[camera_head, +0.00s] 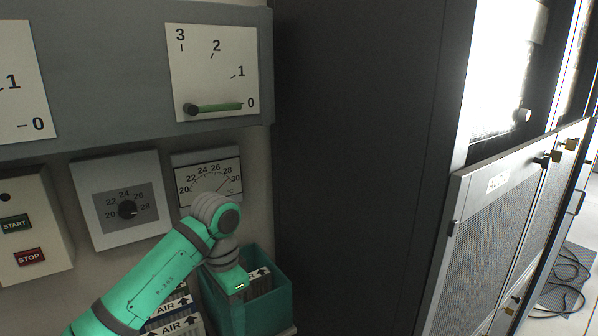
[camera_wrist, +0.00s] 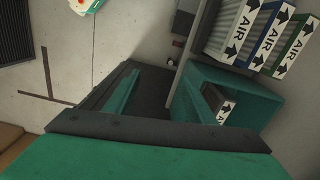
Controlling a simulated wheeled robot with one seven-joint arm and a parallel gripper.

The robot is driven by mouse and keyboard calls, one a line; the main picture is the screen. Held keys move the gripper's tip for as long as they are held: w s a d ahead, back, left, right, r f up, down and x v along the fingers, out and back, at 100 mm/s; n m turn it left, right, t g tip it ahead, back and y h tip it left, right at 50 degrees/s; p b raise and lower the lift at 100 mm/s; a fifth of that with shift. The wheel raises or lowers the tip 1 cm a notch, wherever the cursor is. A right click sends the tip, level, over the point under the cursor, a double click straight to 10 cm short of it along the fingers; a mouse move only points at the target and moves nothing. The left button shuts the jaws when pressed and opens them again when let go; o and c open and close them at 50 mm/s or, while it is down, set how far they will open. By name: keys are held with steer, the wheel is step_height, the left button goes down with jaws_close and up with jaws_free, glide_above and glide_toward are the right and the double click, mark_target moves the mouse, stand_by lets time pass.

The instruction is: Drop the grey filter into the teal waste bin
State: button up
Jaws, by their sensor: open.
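The grey filter (camera_wrist: 210,98), with a white label reading AIR and an arrow, is inside the teal waste bin (camera_wrist: 253,82) in the wrist view. In the head view, part of the filter's label (camera_head: 262,272) shows inside the bin (camera_head: 277,310), beside my gripper. My gripper (camera_wrist: 155,85) is open, with nothing seen between its fingers. In the head view my arm hides part of the bin's left side and the fingertips are hard to make out.
Several filters with AIR labels (camera_wrist: 268,40) stand in a row beside the bin; they also show below my arm in the head view (camera_head: 175,325). Gauges and a START/STOP box (camera_head: 28,235) are on the wall. A tall dark cabinet (camera_head: 350,150) stands right of the bin.

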steer(key=w+d+f+n, duration=0.2)
steer(key=d+f, duration=0.2)
steer(key=f, duration=0.7)
steer(key=w+d+f+n, duration=0.2)
steer(key=d+f+n, duration=0.1)
steer(key=f, duration=0.9)
steer(key=shift+w+d, duration=0.35)
steer(key=shift+d, duration=0.1)
steer(key=shift+f, duration=0.15)
